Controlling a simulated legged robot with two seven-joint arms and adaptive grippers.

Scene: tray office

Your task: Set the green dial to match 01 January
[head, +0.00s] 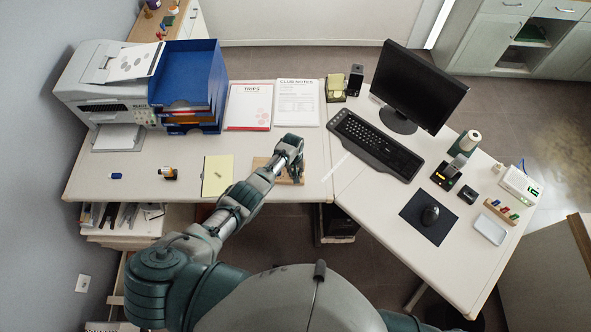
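My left gripper (294,174) is low over a light wooden board (260,164) near the front edge of the left desk. The hand and wrist cover much of the board and whatever is on it. The fingers are too small and hidden to tell whether they are open or shut, or whether they touch anything. I cannot make out a green dial or a date marking. An olive-green object (336,89) stands at the back of the desk, well away from the gripper. My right gripper is not in view.
A yellow notepad (216,176) lies left of the board. Papers (297,104) lie behind it, with a blue letter tray (187,77) and printer (97,83) at back left. A keyboard (374,144) and monitor (419,84) stand to the right. The desk's front-left part is mostly clear.

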